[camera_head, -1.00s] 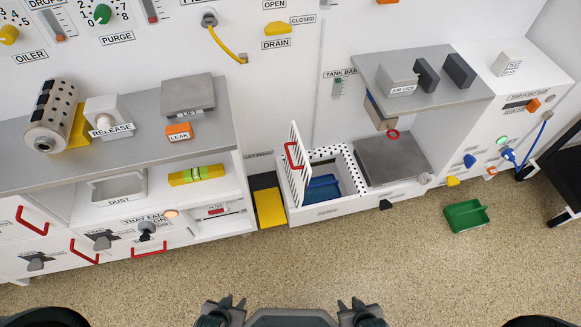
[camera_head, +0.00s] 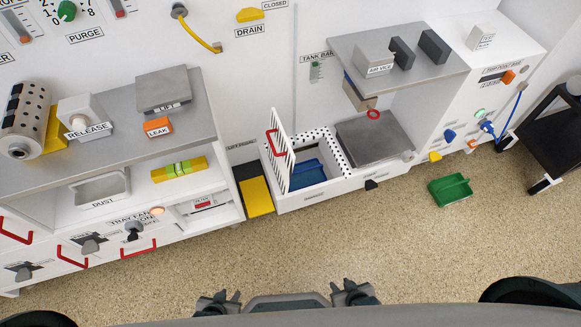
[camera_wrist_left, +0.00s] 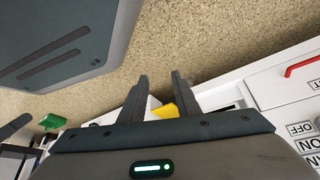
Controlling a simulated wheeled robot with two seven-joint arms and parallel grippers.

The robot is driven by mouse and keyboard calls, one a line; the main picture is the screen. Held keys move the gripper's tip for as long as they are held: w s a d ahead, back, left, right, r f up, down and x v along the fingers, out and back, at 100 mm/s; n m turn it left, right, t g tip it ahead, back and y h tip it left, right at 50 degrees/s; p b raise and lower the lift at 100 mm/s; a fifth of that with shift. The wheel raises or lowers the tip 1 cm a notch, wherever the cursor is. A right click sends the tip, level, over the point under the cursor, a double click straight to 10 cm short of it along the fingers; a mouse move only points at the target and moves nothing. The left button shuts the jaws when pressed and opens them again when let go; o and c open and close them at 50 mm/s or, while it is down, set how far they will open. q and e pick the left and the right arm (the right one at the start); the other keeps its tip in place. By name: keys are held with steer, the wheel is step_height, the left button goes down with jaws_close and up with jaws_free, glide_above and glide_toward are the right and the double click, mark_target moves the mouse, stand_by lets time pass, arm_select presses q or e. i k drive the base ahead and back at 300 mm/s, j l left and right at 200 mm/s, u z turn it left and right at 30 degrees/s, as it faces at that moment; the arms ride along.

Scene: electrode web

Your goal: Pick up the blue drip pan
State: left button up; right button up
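The blue drip pan (camera_head: 308,172) sits inside a low white bin (camera_head: 345,178) with perforated inner walls. A white slatted panel with a red handle (camera_head: 281,150) stands upright at the bin's left side and hides part of the pan. My left gripper (camera_head: 218,298) is low in the head view, well short of the bin. In the left wrist view its fingers (camera_wrist_left: 160,80) are apart and empty, with floor and white cabinet behind. My right gripper (camera_head: 351,287) is also low in the head view, its fingers apart and empty, far from the pan.
A green pan (camera_head: 451,189) lies on the floor at right. A grey plate (camera_head: 374,140) lies right of the bin, under a shelf (camera_head: 400,85). A yellow pedal (camera_head: 256,197) is left of the bin. A black cart (camera_head: 552,130) stands far right. The speckled floor (camera_head: 330,235) in front is clear.

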mark_target(307, 173)
steer(key=i+l, duration=0.1)
steer(key=l, duration=0.45)
steer(key=i+l, duration=0.1)
steer(key=l, duration=0.5)
steer(key=i+l, duration=0.1)
steer(key=l, duration=0.45)
steer(key=i+l, duration=0.1)
steer(key=l, duration=0.45)
steer(key=i+l, duration=0.1)
steer(key=l, duration=0.45)
